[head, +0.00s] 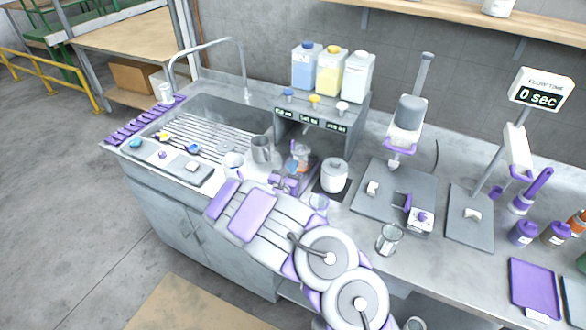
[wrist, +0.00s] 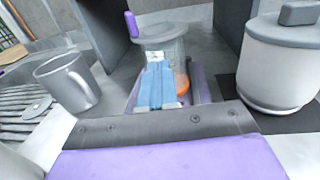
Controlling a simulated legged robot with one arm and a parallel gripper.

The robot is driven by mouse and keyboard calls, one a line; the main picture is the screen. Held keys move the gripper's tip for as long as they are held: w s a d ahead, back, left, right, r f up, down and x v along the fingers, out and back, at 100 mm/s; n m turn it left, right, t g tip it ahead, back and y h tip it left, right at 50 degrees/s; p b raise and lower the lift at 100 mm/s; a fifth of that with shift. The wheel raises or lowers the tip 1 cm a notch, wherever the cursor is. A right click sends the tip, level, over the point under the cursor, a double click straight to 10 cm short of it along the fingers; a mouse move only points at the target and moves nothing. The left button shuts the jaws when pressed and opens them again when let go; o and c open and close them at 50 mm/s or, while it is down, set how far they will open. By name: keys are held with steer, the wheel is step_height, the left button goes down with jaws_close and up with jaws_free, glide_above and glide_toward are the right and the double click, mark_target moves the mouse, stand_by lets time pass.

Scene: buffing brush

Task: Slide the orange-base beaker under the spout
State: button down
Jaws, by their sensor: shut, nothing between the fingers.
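The orange-base beaker (head: 302,152) is a clear cup with a grey top, near the front of the dispenser stand. In the wrist view the beaker (wrist: 168,42) stands upright just beyond my fingers, its orange base (wrist: 182,84) partly hidden by them. My gripper (head: 292,166) is shut with nothing held; its blue fingertips (wrist: 157,72) are together, close in front of the beaker. I cannot tell whether they touch it. The dispenser stand (head: 322,122) carries blue, yellow and white knobs; the spout outlets beneath are not clear.
A white lidded jar (head: 334,175) stands close right of the beaker; it also fills the wrist view's right side (wrist: 284,62). A metal mug (head: 262,150) stands to the left, by the sink (head: 205,112). A glass beaker (head: 389,239) stands near the front edge.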

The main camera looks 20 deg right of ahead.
steer(key=shift+w+d, duration=0.3)
steer(key=shift+d, duration=0.35)
steer(key=shift+b+x, duration=0.7)
steer(key=shift+x, duration=0.5)
steer(key=shift+a, duration=0.1)
steer(key=shift+a, duration=0.1)
steer(key=shift+s+a, duration=0.15)
steer(key=shift+a, duration=0.15)
steer(key=p+v, duration=0.3)
steer(key=v, duration=0.9)
steer(key=shift+a, duration=0.2)
steer(key=shift+s+a, duration=0.2)
steer(key=shift+s, duration=0.25)
